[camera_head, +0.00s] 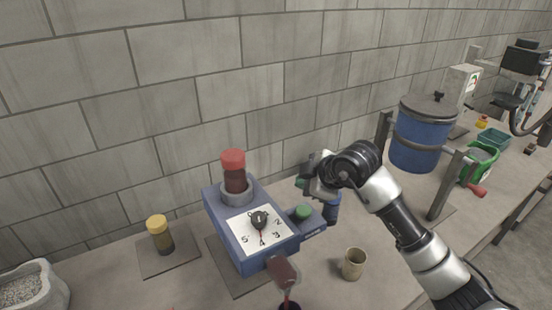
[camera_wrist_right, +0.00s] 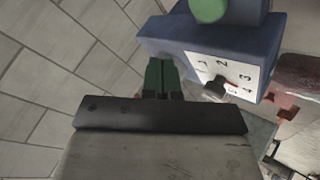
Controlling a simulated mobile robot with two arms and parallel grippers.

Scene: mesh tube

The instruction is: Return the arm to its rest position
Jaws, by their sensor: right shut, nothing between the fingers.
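My right arm comes in from the lower right in the head view. Its gripper (camera_head: 305,185) is in the air beside the right part of the blue device (camera_head: 225,222), close to a green button (camera_head: 303,212). In the wrist view the dark green fingers (camera_wrist_right: 162,78) are together and hold nothing. The blue device also shows there (camera_wrist_right: 190,32), with its white numbered dial face and black knob (camera_wrist_right: 215,86). I cannot tell from these views how far the fingers are from the device. My left gripper is in neither view.
A yellow-capped jar (camera_head: 160,235) stands left of the device. A tan cup (camera_head: 353,264) and a dark red paddle-shaped object (camera_head: 284,270) are in front. A blue lidded drum (camera_head: 418,140) stands behind my arm, near a green container (camera_head: 480,160). A block wall (camera_head: 150,110) closes the back.

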